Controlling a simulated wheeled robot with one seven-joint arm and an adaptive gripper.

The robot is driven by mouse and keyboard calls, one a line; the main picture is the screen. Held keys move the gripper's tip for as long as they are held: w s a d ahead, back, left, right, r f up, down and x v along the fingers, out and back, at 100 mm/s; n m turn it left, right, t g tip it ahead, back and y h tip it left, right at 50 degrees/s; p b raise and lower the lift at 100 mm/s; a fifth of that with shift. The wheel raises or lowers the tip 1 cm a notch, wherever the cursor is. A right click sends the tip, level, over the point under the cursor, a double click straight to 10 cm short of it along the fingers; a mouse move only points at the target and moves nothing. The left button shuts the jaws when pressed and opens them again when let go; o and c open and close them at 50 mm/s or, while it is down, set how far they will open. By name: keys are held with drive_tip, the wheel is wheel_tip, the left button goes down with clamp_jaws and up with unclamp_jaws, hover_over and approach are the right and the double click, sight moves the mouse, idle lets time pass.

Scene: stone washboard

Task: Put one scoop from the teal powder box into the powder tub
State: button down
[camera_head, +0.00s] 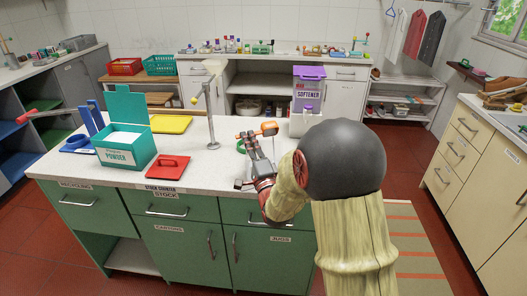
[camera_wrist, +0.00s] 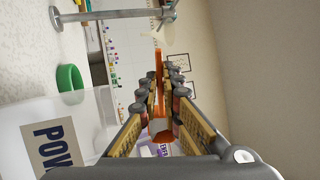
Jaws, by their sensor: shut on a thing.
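The teal powder box (camera_head: 122,158) stands on the counter at left, lid open, with white powder (camera_head: 124,139) inside. My gripper (camera_head: 258,143) is above the counter's right part, shut on an orange scoop (camera_head: 269,128). In the wrist view the scoop (camera_wrist: 158,75) sits between the fingers (camera_wrist: 160,100); whether it holds powder I cannot tell. A translucent tub with a label starting "POW" (camera_wrist: 50,140), apparently the powder tub, is close at left in the wrist view. In the head view it is mostly hidden by my gripper.
A red lid (camera_head: 168,167) and a yellow tray (camera_head: 171,124) lie on the counter. A metal stand (camera_head: 210,112) rises mid-counter. A green ring (camera_wrist: 70,78) lies near the tub. The purple-topped softener dispenser (camera_head: 308,95) stands at the counter's right end.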

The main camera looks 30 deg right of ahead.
drive_tip(key=shift+r+t, duration=0.45)
drive_tip(key=shift+t, duration=0.25)
idle(0.3)
drive_tip(key=a+f+t, duration=0.1)
drive_tip(key=a+f, duration=0.1)
drive_tip(key=a, duration=0.4)
drive_tip(key=shift+w+t, duration=0.2)
drive_tip(key=shift+t, duration=0.2)
idle(0.5)
drive_tip(key=shift+f+t+h, duration=0.1)
drive_tip(key=shift+t+h, duration=0.2)
drive_tip(key=shift+t, duration=0.5)
idle(0.4)
drive_tip(key=d+r+g, duration=0.1)
drive_tip(key=d+g, duration=0.4)
drive_tip(key=d, duration=0.1)
drive_tip(key=shift+s, duration=0.15)
